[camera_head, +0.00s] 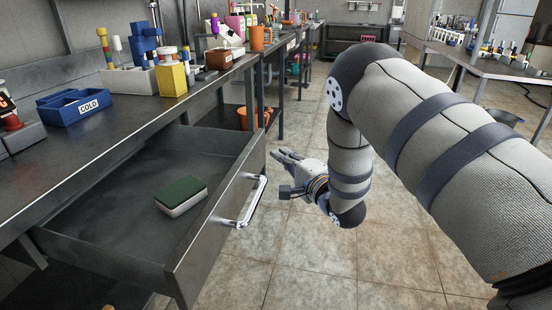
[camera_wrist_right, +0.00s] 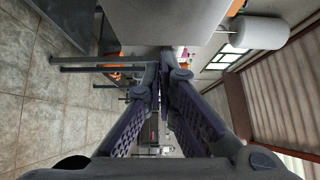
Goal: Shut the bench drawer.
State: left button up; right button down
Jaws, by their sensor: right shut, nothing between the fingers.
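The bench drawer (camera_head: 215,215) is pulled out from under the dark metal bench in the head view. Its front panel carries a silver bar handle (camera_head: 252,203). A green and white sponge (camera_head: 181,196) lies inside the drawer. My right gripper (camera_head: 278,156) is just to the right of the drawer's far front corner and points toward the bench, apart from the handle. Its fingers also show in the wrist view (camera_wrist_right: 163,65), shut together with nothing between them. My left gripper is out of view.
The bench top (camera_head: 80,165) holds a blue bin marked COLD (camera_head: 75,106), a yellow block (camera_head: 172,79) and several bottles. An orange bucket (camera_head: 247,118) stands beneath the bench farther back. The tiled floor (camera_head: 290,250) right of the drawer is clear.

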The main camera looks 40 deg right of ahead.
jog(key=shift+w+a, duration=0.55)
